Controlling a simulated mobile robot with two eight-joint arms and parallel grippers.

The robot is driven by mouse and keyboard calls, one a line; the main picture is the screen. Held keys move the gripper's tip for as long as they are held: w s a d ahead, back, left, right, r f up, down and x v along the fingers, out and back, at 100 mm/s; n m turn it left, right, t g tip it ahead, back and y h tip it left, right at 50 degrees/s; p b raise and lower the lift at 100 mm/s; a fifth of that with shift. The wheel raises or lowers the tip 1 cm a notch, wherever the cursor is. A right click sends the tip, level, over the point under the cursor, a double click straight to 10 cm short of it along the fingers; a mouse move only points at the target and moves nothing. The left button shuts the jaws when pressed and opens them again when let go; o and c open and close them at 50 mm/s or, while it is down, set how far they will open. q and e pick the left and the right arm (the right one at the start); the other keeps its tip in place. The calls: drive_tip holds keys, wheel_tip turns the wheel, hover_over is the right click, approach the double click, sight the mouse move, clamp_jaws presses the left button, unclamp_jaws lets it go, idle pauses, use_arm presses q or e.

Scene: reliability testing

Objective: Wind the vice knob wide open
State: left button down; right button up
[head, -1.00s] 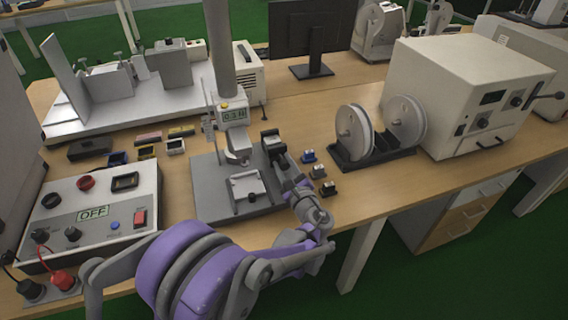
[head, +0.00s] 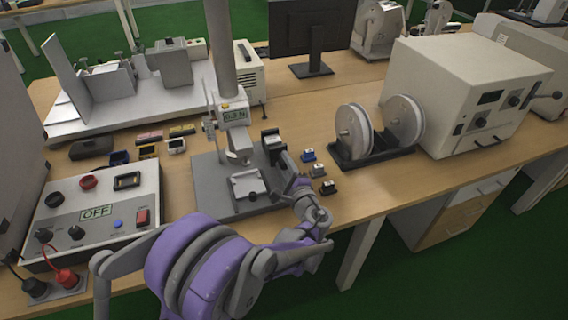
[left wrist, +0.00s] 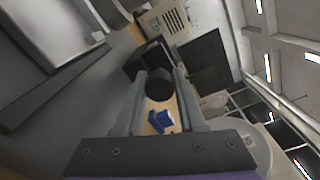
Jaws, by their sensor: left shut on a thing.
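The test stand (head: 208,186) has a grey base plate, with a light clamp block (head: 246,184) at its front. A black block (head: 271,143) with a pale top stands by the right edge of the base; I take it for the vice. In the left wrist view, a round black knob (left wrist: 160,84) sits between my left gripper's fingertips, in front of a dark block (left wrist: 146,60). My left gripper (head: 281,173) is shut on this knob, low beside the right side of the stand. In the head view the knob is hidden by the gripper. My right gripper is not in view.
Small blue (head: 308,155), grey (head: 318,170) and black (head: 328,187) blocks lie close to the right of my gripper. A twin-reel unit (head: 372,150) stands beyond them. A control box reading OFF (head: 95,213) is at left. The desk's front edge is under my arm.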

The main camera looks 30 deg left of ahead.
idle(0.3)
use_arm(q)
drive_tip(key=c, duration=0.5)
unclamp_jaws()
drive_tip(key=v, duration=1.1)
drive_tip(key=shift+w, duration=0.1)
